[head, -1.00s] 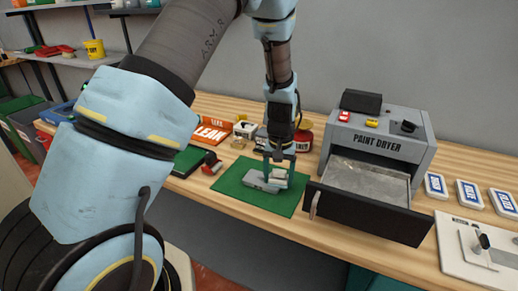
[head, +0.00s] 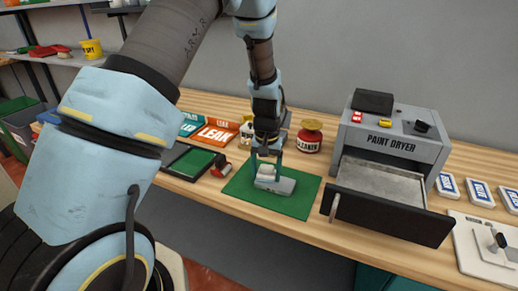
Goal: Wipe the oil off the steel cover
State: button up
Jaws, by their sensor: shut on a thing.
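The grey steel cover (head: 285,187) lies flat on a green mat (head: 301,205) at the bench's front. My gripper (head: 267,168) points down over the cover's left part, shut on a small whitish block or pad (head: 267,171). The pad seems to rest on the cover's top, but I cannot tell whether it touches. The right end of the cover is bare to view. The pad and fingers hide some of its left part. I cannot make out any oil at this size.
A paint dryer (head: 390,150) with its drawer (head: 385,213) pulled out stands right of the mat. A red jar (head: 309,140) stands behind the mat. A small red-and-black item (head: 221,167) and a green-topped tray (head: 188,162) lie to the left.

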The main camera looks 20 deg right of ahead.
jog(key=shift+w+a+r+p, duration=0.2)
jog(key=shift+r+p, duration=0.1)
jog(key=shift+p, duration=0.1)
notch_tip(320, 180, up, 3)
jog(key=shift+s+f+p, duration=0.1)
jog(key=shift+s+p, duration=0.05)
jog(key=shift+p, duration=0.45)
jog(key=shift+r, duration=0.35)
jog(key=shift+r+p, duration=1.7)
jog(key=shift+r, duration=0.4)
jog(key=shift+d, duration=0.1)
